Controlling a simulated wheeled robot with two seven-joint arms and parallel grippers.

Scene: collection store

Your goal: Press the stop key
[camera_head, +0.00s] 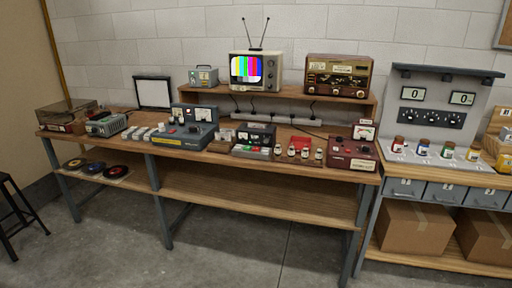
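No key can be read as a stop key at this size. On the wooden bench (130,137) stands a blue-grey device (190,137) with dials and knobs. Right of it is a dark device (257,133) with pale meters, and small red and green parts show at its front. A dark red box (350,155) with a meter on top stands near the bench's right end. A grey-green device (107,125) sits at the left. Neither of my grippers is in view.
A television (254,70) with colour bars and a radio (338,76) stand on a raised shelf. Records (115,171) lie on the lower shelf. A second bench at right holds jars (422,148) and a dial panel (432,117). The floor (230,250) in front is clear; a dark stool (18,208) stands left.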

